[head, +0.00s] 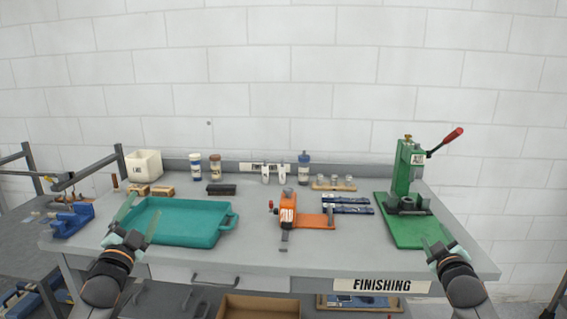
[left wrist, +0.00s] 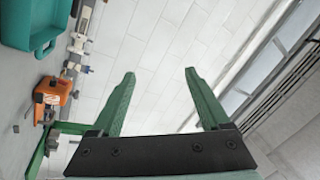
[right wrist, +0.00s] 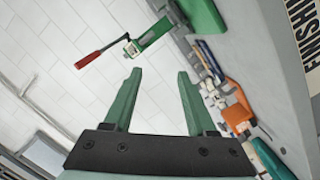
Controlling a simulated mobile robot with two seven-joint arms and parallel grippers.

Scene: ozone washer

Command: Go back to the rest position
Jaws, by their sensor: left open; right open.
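My left gripper (head: 137,222) is open and empty, raised at the left of the workbench, in front of the teal tray (head: 172,224). In the left wrist view its two green fingers (left wrist: 158,88) stand apart with only wall behind them. My right gripper (head: 436,246) is open and empty at the right of the bench, in front of the green press (head: 402,238). In the right wrist view its fingers (right wrist: 158,88) are apart with nothing between them. Neither gripper touches anything that I can see.
The grey workbench (head: 260,258) holds an orange device (head: 288,208) in the middle, a white bin (head: 143,165), several bottles and small parts along the back. A blue vise (head: 72,220) is at the far left. The press has a red-tipped lever (head: 452,136).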

